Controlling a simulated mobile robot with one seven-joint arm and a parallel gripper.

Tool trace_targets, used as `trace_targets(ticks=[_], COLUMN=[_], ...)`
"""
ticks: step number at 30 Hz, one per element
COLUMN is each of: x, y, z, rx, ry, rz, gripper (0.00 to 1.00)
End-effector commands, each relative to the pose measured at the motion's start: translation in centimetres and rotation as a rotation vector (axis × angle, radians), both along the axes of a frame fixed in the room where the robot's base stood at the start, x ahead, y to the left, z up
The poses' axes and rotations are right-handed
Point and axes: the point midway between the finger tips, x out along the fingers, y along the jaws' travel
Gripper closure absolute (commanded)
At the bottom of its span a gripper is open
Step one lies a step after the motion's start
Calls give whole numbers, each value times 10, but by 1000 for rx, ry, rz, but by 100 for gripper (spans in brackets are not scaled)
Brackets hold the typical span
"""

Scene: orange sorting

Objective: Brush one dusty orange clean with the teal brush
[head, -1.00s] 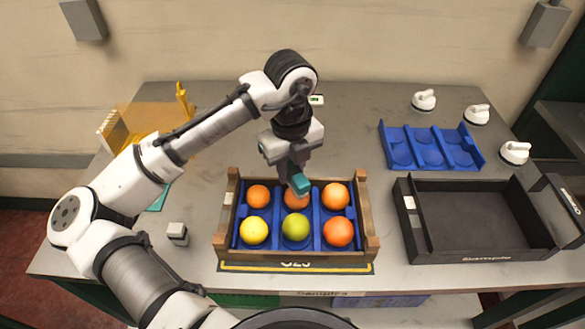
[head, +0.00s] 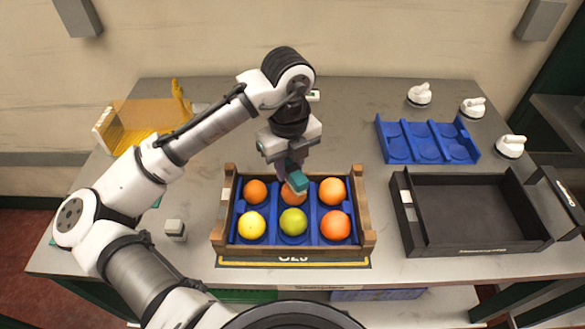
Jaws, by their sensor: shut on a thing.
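The teal brush (head: 297,182) is held in my gripper (head: 288,163), which is shut on it. The brush is over the back middle orange (head: 293,196) in the wooden crate and hides the upper part of that fruit; I cannot tell whether they touch. Other oranges sit at back left (head: 255,191), back right (head: 332,190) and front right (head: 335,226). A yellow fruit (head: 251,225) is at front left and a green one (head: 293,222) at front middle. Dust on the fruits is too small to make out.
The wooden crate (head: 229,212) has a blue divided insert. A black tray (head: 409,227) and an empty blue tray (head: 428,142) stand to the right, with several white knobbed pieces (head: 510,146) beyond. A small grey block (head: 175,229) and a yellow see-through holder (head: 140,125) are on the left.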

Motion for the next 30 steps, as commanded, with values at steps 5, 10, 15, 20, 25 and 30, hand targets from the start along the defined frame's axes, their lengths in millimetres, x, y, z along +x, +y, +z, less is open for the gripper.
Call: trace_targets(ticks=[5, 10, 15, 20, 25, 30], x=[6, 3, -5, -14, -18, -14], y=[4, 2, -3, -8, -10, -8], z=[-1, 0, 0, 0, 0, 0], rx=[0, 1, 0, 0, 0, 0], ry=[1, 2, 2, 2, 1, 1], rz=[1, -1, -2, -2, -1, 1], gripper=[98, 98, 98, 98, 98, 98])
